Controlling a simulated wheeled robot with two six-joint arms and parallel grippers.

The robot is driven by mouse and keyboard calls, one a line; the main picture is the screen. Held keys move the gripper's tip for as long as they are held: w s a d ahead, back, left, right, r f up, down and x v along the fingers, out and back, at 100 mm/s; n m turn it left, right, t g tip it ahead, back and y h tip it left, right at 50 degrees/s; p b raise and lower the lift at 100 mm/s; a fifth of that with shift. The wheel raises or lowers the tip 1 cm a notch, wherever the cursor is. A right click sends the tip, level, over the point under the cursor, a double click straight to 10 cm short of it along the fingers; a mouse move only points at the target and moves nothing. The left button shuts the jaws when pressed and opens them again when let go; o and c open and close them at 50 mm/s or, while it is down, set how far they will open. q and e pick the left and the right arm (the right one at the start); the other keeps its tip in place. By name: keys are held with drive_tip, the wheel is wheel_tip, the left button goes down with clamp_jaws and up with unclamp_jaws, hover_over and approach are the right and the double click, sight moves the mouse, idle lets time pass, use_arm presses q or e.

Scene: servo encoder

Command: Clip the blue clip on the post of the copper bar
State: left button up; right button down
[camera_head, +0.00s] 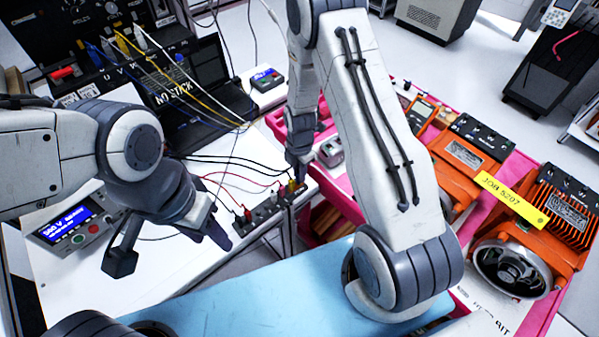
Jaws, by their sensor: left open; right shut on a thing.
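A dark strip with a row of upright posts (262,216) lies near the right edge of the white table; I cannot make out which part is the copper bar. Red and yellow clips or plugs with leads are on it, the yellow one (291,186) near its right end. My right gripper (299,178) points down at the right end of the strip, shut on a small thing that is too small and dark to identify. No blue clip can be made out clearly. My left gripper (222,236) is open, left of the strip, by the table's edge.
A meter box with a blue display (70,222) stands at the left of the table. A laptop (190,92) and several loose leads lie behind. Orange drive units (470,157) sit in a pink-edged tray at the right. A light blue surface (255,300) is in front.

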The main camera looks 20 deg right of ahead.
drive_tip(key=shift+f, duration=0.2)
idle(0.5)
drive_tip(key=c, duration=0.8)
unclamp_jaws()
drive_tip(key=shift+o, duration=0.2)
drive_tip(key=shift+r, duration=0.1)
drive_tip(key=shift+r+p, duration=2.45)
drive_tip(key=shift+r, duration=1.05)
